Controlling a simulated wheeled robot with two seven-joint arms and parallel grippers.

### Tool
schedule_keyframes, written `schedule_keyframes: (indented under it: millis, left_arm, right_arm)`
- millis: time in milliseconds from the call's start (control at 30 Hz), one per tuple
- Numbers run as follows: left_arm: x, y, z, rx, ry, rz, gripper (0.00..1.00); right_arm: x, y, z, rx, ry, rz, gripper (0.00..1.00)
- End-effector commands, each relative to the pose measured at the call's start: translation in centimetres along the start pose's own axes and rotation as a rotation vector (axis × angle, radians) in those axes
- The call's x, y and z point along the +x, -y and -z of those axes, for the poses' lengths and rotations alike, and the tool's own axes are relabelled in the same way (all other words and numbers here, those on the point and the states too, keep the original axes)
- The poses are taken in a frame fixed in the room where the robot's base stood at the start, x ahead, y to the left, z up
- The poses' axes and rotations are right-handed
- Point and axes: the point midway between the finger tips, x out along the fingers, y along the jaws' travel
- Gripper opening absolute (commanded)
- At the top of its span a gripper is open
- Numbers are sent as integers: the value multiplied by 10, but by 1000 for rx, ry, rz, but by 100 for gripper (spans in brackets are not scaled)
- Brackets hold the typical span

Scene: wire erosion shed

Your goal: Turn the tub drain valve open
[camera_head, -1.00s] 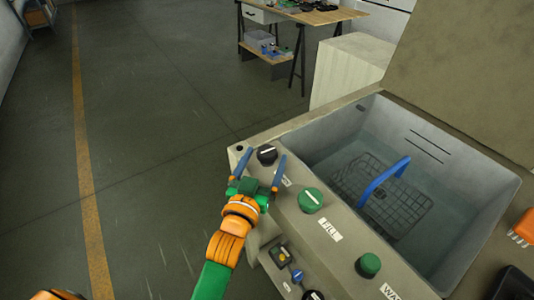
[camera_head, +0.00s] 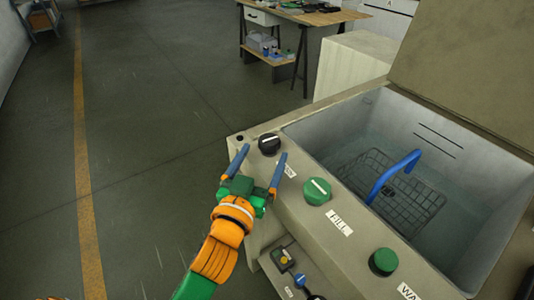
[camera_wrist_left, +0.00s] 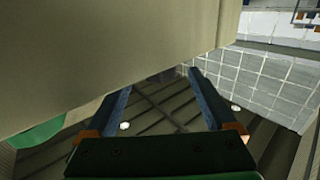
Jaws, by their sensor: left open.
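The black knob (camera_head: 269,143) with a white pointer line sits at the far left corner of the tub's front ledge. A partly covered white label (camera_head: 289,171) lies beside it; I cannot read it fully. My left gripper (camera_head: 265,151) is open and empty. In the head view its fingertips appear on either side of the black knob, just short of it; I cannot tell whether they touch. In the left wrist view the two open fingers (camera_wrist_left: 158,78) have nothing between them, a pale panel fills the upper left, and the knob does not show. My right gripper is not in view.
A green knob (camera_head: 317,191) labelled FILL and another green knob (camera_head: 383,262) stand along the ledge. The tub (camera_head: 460,247) holds water and a wire basket (camera_head: 385,190) with a blue handle. A lower shelf carries small controls (camera_head: 284,257). Open floor lies left.

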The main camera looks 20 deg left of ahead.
Motion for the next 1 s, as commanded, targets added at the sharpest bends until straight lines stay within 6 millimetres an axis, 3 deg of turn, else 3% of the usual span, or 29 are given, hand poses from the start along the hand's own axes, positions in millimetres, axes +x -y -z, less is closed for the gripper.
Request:
schedule_keyframes:
  millis: [200,533,833,1000]
  left_arm:
    - [40,0,4,1,0,-1,89]
    - [49,0,2,0,1,-1,87]
    - [48,0,2,0,1,-2,6]
    - [49,-1,-1,-7,-2,42,3]
  right_arm:
    - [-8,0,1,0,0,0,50]
    - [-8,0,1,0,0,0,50]
    - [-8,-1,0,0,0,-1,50]
    - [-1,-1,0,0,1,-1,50]
